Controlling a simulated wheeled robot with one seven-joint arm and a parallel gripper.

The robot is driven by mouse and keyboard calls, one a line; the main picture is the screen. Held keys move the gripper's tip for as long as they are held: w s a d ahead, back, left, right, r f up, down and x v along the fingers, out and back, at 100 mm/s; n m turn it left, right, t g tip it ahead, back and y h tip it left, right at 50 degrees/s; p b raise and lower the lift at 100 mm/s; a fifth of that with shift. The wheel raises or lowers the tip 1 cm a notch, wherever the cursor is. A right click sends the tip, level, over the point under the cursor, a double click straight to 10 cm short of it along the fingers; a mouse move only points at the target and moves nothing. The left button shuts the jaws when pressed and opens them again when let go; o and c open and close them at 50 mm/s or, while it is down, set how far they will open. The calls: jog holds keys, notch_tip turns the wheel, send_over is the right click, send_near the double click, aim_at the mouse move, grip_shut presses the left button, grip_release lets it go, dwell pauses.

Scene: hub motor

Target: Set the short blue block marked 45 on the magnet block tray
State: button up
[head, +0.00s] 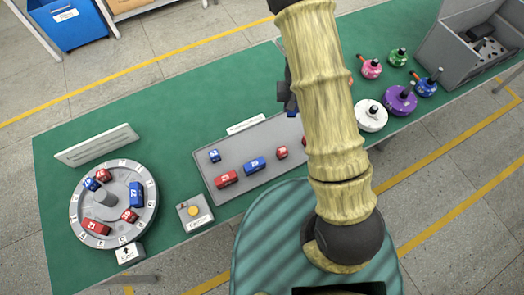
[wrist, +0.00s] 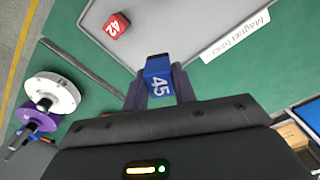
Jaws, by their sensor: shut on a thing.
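The short blue block marked 45 (wrist: 157,83) is held between the fingers of my gripper (wrist: 158,94) in the wrist view, its number facing the camera. The grey magnet block tray (head: 206,168) lies on the green table in the head view. In the wrist view, the block appears against the tray's edge; the tray's bare floor (wrist: 175,25) shows beyond it. I cannot tell its height. My arm hides most of the gripper and the held block in the head view.
On the tray are a small blue block (head: 214,155), a red block (head: 227,179), a longer blue block (head: 255,164) and a small red block (head: 281,153). A round numbered fixture (head: 113,203) stands left. White (head: 370,116) and purple (head: 400,100) knobbed discs stand right.

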jog(key=s+a+f+m+b, duration=0.1)
jog(key=s+a, duration=0.2)
jog(key=a, duration=0.5)
jog(key=s+a+m+b, duration=0.2)
jog(key=s+a, duration=0.1)
jog(key=a, duration=0.6)
jog(key=shift+a+f, duration=0.2)
jog(key=shift+f, duration=0.15)
jog(key=shift+f, duration=0.1)
send_over(243, 147)
notch_tip(243, 147, down, 6)
jog(key=shift+w+r+p, duration=0.15)
jog(key=shift+p, duration=0.2)
jog(key=shift+f, duration=2.1)
